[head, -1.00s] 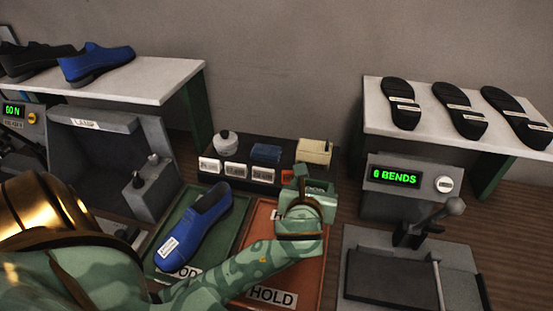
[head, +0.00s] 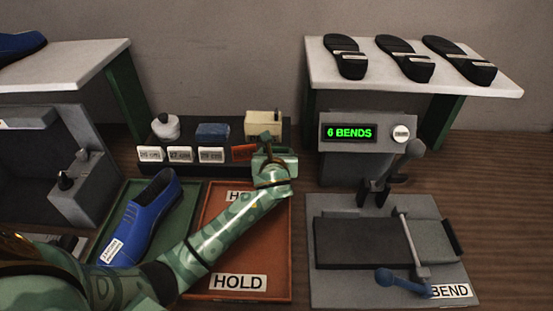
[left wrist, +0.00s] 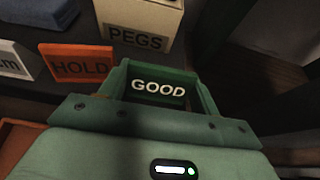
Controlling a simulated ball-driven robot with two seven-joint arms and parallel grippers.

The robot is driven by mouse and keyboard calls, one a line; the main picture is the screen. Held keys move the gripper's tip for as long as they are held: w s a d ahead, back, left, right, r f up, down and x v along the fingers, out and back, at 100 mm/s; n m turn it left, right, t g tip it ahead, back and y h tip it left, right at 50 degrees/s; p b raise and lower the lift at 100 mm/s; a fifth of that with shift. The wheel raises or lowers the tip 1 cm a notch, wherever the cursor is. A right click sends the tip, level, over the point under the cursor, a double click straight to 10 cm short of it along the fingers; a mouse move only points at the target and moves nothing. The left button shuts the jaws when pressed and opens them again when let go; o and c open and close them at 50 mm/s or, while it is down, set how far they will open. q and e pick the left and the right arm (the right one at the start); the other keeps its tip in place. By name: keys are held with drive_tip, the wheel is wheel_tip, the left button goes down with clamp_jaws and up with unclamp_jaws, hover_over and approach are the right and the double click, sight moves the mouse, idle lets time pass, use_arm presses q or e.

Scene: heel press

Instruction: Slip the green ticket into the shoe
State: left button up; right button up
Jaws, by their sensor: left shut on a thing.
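A green ticket reading GOOD (left wrist: 158,88) is gripped by my left gripper (left wrist: 160,75) in the left wrist view. In the head view my left gripper (head: 272,150) is at the right end of the dark rack, by the orange HOLD ticket (head: 243,152), and hides the green ticket. The blue shoe (head: 150,215) lies in the green tray (head: 110,208), left of my forearm, with a white label on it and its opening toward the back. My forearm covers part of that tray's front. My right gripper is out of view.
The rack holds white number cards (head: 180,154), a blue block (head: 213,133) and a cream PEGS box (head: 263,123). An orange HOLD tray (head: 272,270) lies under my forearm. The bend machine (head: 365,242), with its levers, stands right.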

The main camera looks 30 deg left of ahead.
use_arm(q)
drive_tip(key=shift+f, duration=0.2)
drive_tip(key=shift+f, duration=0.1)
drive_tip(key=o, duration=0.7)
drive_tip(key=shift+c, duration=0.2)
